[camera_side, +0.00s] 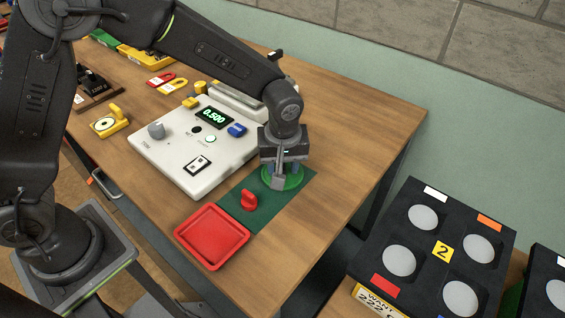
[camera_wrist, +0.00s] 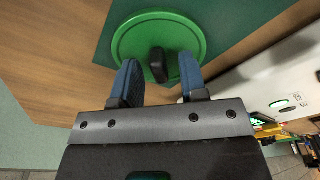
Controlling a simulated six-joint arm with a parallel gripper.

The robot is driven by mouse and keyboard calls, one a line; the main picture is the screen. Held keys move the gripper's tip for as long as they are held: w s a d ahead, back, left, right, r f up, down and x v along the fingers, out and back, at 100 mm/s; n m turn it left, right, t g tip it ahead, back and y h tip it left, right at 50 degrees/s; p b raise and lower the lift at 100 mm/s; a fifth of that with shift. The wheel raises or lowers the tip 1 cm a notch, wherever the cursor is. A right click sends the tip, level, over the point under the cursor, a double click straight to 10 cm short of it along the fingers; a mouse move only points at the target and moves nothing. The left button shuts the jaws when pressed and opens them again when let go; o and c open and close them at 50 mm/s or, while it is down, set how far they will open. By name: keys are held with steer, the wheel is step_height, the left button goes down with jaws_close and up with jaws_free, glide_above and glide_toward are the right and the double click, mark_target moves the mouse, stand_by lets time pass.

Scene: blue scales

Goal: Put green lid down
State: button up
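The green lid (camera_side: 295,181) is a round disc lying flat on the dark green mat (camera_side: 262,217), at the mat's far end. In the wrist view the lid (camera_wrist: 128,44) shows with its dark knob (camera_wrist: 157,66) standing up from it. My gripper (camera_side: 281,172) points down over the lid. In the wrist view the two blue fingers of my gripper (camera_wrist: 157,70) stand on either side of the knob, with a gap showing on both sides. The fingers look open and not pressed on the knob.
A red handled piece (camera_side: 249,200) lies on the mat near the lid. A red tray (camera_side: 183,236) sits at the table's near edge. A white scale (camera_side: 170,158) reading 0.500 stands left of the mat. The wooden table (camera_side: 345,150) is clear to the right.

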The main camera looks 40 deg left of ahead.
step_height(320, 180, up, 12)
steer(key=s, duration=0.1)
steer(key=shift+d+r, duration=0.2)
steer(key=shift+d, duration=0.25)
steer(key=s+a+r+m+t, duration=0.2)
steer(key=s+a+r+m, duration=0.1)
steer(key=s+a, duration=0.4)
steer(key=s+a+r+m+t+h, duration=0.1)
steer(key=s+a+m, duration=0.5)
steer(key=s, duration=0.6)
step_height(320, 180, up, 2)
steer(key=shift+s+a+t, duration=0.3)
steer(key=shift+a+t, duration=0.15)
steer(key=shift+t, duration=0.35)
